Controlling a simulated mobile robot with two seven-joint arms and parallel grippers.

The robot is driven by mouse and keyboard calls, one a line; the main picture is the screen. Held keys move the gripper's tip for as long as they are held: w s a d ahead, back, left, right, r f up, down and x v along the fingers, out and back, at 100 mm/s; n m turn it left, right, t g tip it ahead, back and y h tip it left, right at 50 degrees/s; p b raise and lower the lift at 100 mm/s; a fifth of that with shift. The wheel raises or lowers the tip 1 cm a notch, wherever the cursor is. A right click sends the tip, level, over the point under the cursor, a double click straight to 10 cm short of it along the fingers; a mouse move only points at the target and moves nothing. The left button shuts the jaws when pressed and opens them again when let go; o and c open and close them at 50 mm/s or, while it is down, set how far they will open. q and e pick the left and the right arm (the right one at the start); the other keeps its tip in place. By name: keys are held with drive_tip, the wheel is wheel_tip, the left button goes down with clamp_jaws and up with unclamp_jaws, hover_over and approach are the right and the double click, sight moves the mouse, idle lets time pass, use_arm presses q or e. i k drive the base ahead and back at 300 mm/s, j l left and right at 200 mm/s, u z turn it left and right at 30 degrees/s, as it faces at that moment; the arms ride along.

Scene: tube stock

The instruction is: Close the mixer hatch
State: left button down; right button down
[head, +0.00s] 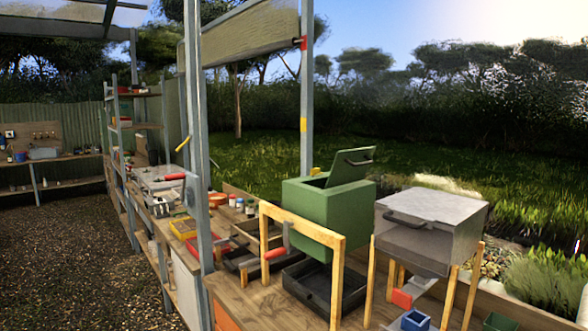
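A green box (325,212) stands on a wooden frame on the workbench right of centre. Its green lid (350,167) with a dark handle is tilted up, so the box stands open at the top. I take this lid as the mixer hatch, but no label shows. Neither of my grippers is in view.
A black tray (310,288) sits under the green box. A metal post (193,120) rises left of it. A blue container (414,320) is at the lower right. Jars, a yellow tray (183,228) and tools crowd the bench on the left. The gravel floor (70,225) is clear.

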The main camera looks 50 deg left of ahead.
sight(356, 170)
drive_tip(key=u, duration=1.15)
